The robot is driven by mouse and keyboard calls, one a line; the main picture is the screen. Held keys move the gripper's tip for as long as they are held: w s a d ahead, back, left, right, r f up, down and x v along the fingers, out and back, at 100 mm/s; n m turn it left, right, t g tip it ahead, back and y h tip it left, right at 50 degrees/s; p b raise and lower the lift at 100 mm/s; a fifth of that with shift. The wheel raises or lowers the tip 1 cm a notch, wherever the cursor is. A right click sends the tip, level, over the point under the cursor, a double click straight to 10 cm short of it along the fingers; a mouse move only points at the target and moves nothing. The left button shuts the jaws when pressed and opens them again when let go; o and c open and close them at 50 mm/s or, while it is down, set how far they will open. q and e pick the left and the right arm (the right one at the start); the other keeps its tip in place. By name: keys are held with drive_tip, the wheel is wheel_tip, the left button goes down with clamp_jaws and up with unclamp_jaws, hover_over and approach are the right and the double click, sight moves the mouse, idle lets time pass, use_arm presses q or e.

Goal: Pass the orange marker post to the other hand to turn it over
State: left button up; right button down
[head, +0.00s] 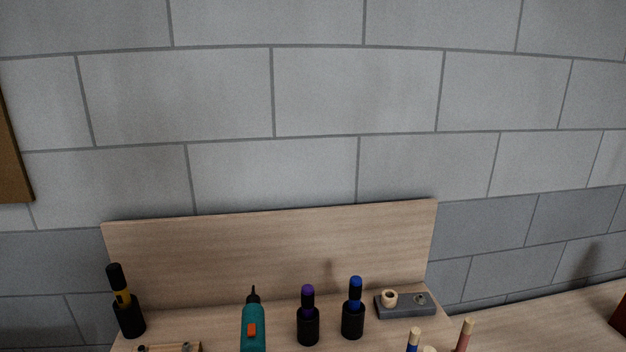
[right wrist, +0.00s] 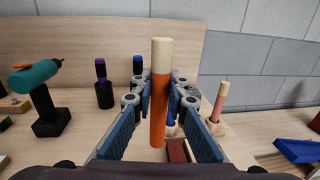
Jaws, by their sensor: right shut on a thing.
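The orange marker post (right wrist: 159,112) stands upright in the right wrist view, with its pale wood-coloured end at the top. My right gripper (right wrist: 160,92) is shut on it, with one blue-grey padded finger on each side. The post's lower part reaches down between the fingers. The held post and my right gripper do not show in the head view. My left gripper is in neither view.
The bench has a teal drill (head: 253,325), a purple-topped holder (head: 308,320), a blue-topped holder (head: 353,315) and a grey block (head: 405,305). A pink post (right wrist: 219,101) stands right of my gripper, near a blue tray (right wrist: 299,150). A wooden backboard (head: 270,255) rises behind.

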drive_tip(key=s+a+r+m+t, duration=0.1)
drive_tip(key=a+r+m+t, duration=0.1)
drive_tip(key=a+m, duration=0.6)
drive_tip(key=s+a+r+m+t, duration=0.1)
drive_tip(key=a+r+m+t, duration=0.1)
drive_tip(key=a+r+m, duration=0.3)
drive_tip(key=shift+a+m+t, duration=0.3)
drive_tip(key=shift+a+m, duration=1.6)
drive_tip(key=shift+m, duration=0.6)
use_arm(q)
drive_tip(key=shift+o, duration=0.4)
